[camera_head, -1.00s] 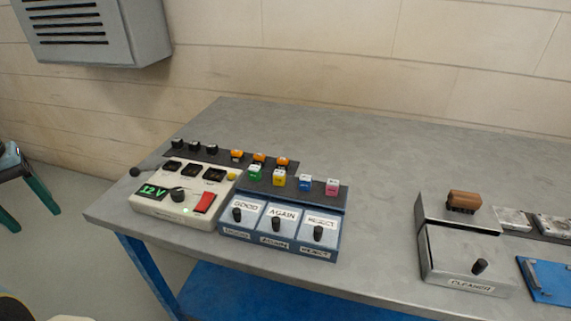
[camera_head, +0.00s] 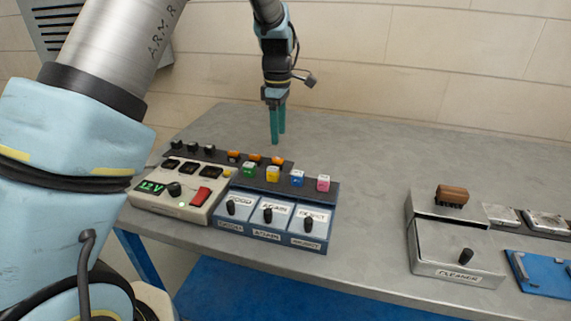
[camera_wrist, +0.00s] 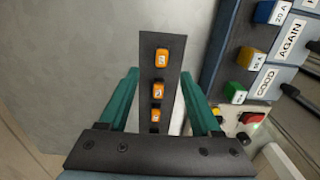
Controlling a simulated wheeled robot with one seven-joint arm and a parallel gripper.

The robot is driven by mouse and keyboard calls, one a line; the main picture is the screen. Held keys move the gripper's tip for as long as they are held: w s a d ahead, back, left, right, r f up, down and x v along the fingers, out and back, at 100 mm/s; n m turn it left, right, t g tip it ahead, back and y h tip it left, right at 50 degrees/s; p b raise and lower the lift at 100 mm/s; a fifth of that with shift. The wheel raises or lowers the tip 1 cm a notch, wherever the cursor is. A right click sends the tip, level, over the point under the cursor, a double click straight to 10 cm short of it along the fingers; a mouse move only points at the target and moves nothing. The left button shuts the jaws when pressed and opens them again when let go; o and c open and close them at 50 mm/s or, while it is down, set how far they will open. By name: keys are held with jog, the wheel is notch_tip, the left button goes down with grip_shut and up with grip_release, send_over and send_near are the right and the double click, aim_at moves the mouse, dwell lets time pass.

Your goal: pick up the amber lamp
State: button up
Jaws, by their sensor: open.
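Three small amber lamps stand in a row on a dark strip (camera_head: 200,160): a left one (camera_head: 233,156), a middle one (camera_head: 255,158) and a right one (camera_head: 277,160). My gripper (camera_head: 278,140) has green fingers pointing down, above and behind the right end of the strip. In the wrist view, the open fingers (camera_wrist: 159,75) lie on either side of the strip, with nothing held. That view shows the amber lamps in a line: far (camera_wrist: 162,57), middle (camera_wrist: 158,88) and near (camera_wrist: 155,115). The fingers appear apart from the lamps.
Black blocks (camera_head: 192,147) share the strip's left part. A metal cleaner box (camera_head: 450,255) stands right. The bench (camera_head: 400,155) is clear behind.

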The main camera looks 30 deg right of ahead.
aim_at(277, 158)
notch_tip(277, 158, down, 3)
jog(key=shift+f+p, duration=0.1)
jog(key=shift+p, duration=0.2)
jog(key=shift+a+f+p, duration=0.15)
jog(key=shift+f+p, duration=0.4)
jog(key=shift+f, duration=0.8)
jog(key=shift+a+f+p, duration=0.1)
jog(key=shift+f+p, duration=0.45)
jog(key=shift+f, duration=0.75)
jog(key=shift+c, duration=0.2)
grip_shut()
